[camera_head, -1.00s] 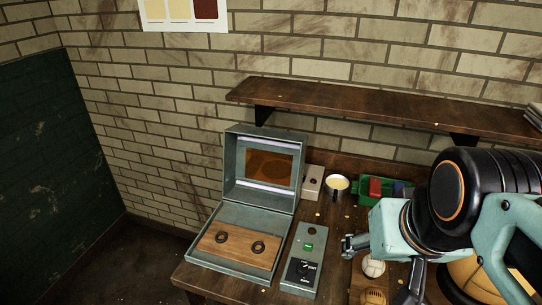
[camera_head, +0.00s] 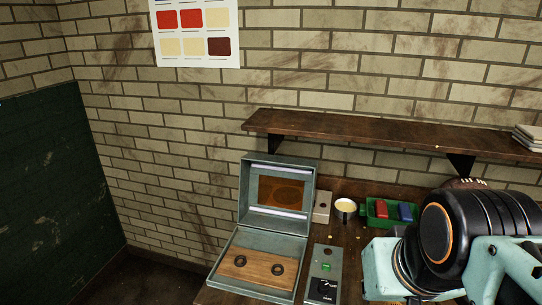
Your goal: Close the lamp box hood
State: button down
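The lamp box (camera_head: 258,242) is a grey-green metal case on the left end of the wooden bench. Its hood (camera_head: 246,190) stands raised and open at the back, with an amber window (camera_head: 282,192) between two pale lamp strips. In its base lies a wooden board (camera_head: 252,269) with two dark rings. My arm fills the lower right, to the right of the box and apart from it. The gripper fingers are out of the frame or hidden behind the arm, so their state does not show.
A grey control box (camera_head: 325,268) with a green button and a dial stands right of the lamp box. Behind are a small pale box (camera_head: 322,206), a cup (camera_head: 345,209) and a green tray (camera_head: 378,219) with red and blue blocks. A wooden shelf (camera_head: 385,132) overhangs the bench.

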aim_at(252, 165)
jog(key=k+j, duration=0.1)
jog(key=j, duration=0.25)
jog(key=k+j+z, duration=0.1)
jog(key=j, duration=0.3)
jog(key=k+j, duration=0.1)
jog(key=j, duration=0.7)
jog(key=i+j+z, duration=0.1)
jog(key=j, duration=0.3)
jog(key=i+j, duration=0.1)
jog(key=j, duration=0.25)
jog(key=i+j+z, duration=0.1)
jog(key=j, duration=0.3)
jog(key=i+j, duration=0.3)
jog(key=i+j+z, duration=0.1)
jog(key=i+j, duration=0.2)
jog(key=i+j+z, duration=0.1)
jog(key=i+j, duration=0.15)
jog(key=j, duration=0.2)
